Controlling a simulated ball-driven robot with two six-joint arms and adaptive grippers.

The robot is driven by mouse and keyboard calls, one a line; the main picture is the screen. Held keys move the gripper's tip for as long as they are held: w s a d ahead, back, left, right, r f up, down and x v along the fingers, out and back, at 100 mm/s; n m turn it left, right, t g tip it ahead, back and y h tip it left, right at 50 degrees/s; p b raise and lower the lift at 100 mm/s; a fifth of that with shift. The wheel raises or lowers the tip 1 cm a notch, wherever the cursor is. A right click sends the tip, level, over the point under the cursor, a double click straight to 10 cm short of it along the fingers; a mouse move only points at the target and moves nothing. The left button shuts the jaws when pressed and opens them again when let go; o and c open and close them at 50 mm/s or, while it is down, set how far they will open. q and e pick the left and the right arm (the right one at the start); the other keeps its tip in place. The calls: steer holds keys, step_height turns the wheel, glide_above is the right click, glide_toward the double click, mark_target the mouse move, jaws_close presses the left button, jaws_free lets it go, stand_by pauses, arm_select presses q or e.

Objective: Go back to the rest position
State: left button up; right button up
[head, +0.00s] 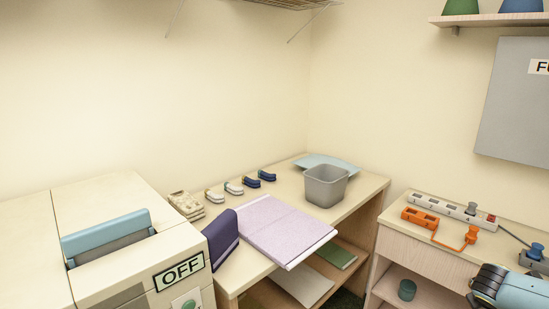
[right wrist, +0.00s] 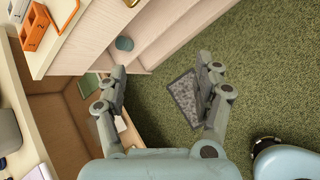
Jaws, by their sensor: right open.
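My right gripper (right wrist: 161,72) shows in the right wrist view. Its two grey fingers are spread wide apart with nothing between them. It points down past furniture toward the green carpet (right wrist: 155,118), and a grey speckled patch (right wrist: 184,98) on the floor lies behind the right finger. In the head view, part of my right arm shows at the lower right corner, in front of the right desk (head: 400,237). My left gripper is in neither view.
A table (head: 365,190) holds a grey bin (head: 325,186), a purple open folder (head: 285,228) and several small staplers. The right desk holds a white power strip (head: 440,206) and an orange one (head: 420,217). A machine (head: 100,192) with an OFF sign stands left.

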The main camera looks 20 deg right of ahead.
steer(key=s+d+f+m+y, duration=0.1)
steer(key=s+f+m, duration=0.4)
steer(key=s, duration=0.6)
steer(key=s+f+m+y, duration=0.1)
steer(key=s+f+m, duration=0.45)
steer(key=s, duration=0.65)
steer(key=s+a+f+m+y, duration=0.15)
steer(key=a+f, duration=0.25)
steer(key=a, duration=0.9)
steer(key=s+a+f+m+g+y, duration=0.15)
steer(key=a+f, duration=0.35)
steer(key=a, duration=0.9)
steer(key=s+a+f+y, duration=0.15)
steer(key=a+f, duration=0.25)
steer(key=a, duration=0.9)
step_height(320, 180, down, 25)
steer(key=s+b, duration=0.1)
steer(key=b, duration=2.3)
steer(key=shift+d+y+b, duration=0.3)
steer(key=shift+d+y, duration=0.05)
steer(key=shift+y, duration=0.1)
steer(key=shift+r, duration=0.15)
steer(key=shift+c, duration=0.3)
